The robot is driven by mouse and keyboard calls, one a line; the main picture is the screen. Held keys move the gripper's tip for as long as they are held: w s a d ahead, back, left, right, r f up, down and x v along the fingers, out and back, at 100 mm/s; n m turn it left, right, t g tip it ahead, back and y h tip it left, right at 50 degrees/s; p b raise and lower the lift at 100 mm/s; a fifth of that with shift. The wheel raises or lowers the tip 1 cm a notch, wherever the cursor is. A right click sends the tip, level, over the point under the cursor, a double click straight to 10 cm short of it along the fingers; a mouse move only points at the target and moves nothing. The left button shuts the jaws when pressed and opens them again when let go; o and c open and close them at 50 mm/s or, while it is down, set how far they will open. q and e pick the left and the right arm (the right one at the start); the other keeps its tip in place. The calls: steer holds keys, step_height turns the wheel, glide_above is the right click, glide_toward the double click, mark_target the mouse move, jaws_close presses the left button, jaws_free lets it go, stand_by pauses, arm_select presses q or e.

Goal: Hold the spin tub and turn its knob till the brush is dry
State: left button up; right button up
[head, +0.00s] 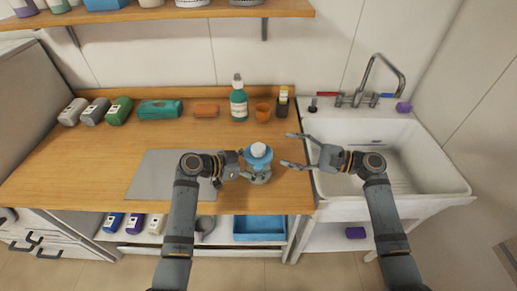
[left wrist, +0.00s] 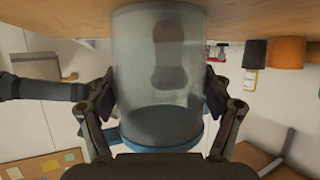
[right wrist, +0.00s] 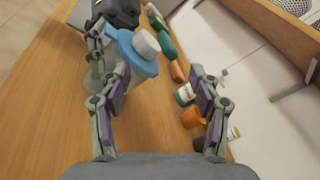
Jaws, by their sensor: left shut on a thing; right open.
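The spin tub (head: 260,176) stands upright near the front right of the wooden counter. It has a clear body, a blue lid (right wrist: 122,50) and a white knob (head: 258,149) on top. My left gripper (head: 245,170) is shut on the tub's body from the left. In the left wrist view the clear wall (left wrist: 135,60) sits between both fingers, upside down. A blurred dark shape (left wrist: 168,60) shows through it, perhaps the brush; I cannot tell if it is wet. My right gripper (head: 289,150) is open and empty, just right of the tub, apart from the knob.
A grey mat (head: 160,172) lies to the left. The white sink (head: 400,170) is at the right. A shelf (head: 190,12) hangs above.

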mark_target(265, 151)
steer(key=s+d+f+m+t, duration=0.15)
steer(key=s+m, duration=0.25)
steer(key=m, duration=0.7)
steer(key=x, duration=1.2)
steer(key=shift+w+a, duration=0.15)
steer(key=shift+w, duration=0.2)
